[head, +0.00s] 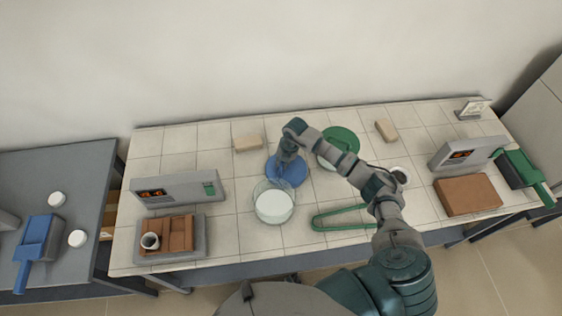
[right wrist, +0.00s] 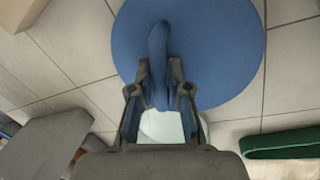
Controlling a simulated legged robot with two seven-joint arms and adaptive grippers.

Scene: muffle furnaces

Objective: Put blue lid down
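The blue lid (head: 294,174) is a round disc with an upright fin handle. It is just behind the clear glass bowl (head: 274,203) with white contents, on or low over the tiled table; I cannot tell if it touches. My right gripper (head: 284,161) is over the lid. In the right wrist view, the fingers of the right gripper (right wrist: 159,78) are closed around the handle of the blue lid (right wrist: 220,50), one on each side. The bowl's edge shows below between the fingers. My left gripper is not in view.
A green lid (head: 343,140) lies right of the blue one. Green tongs (head: 342,226), a small cup (head: 400,174) and beige blocks (head: 247,143) are around. Furnaces stand left (head: 180,190) and right (head: 465,152). Tiles left of the bowl are clear.

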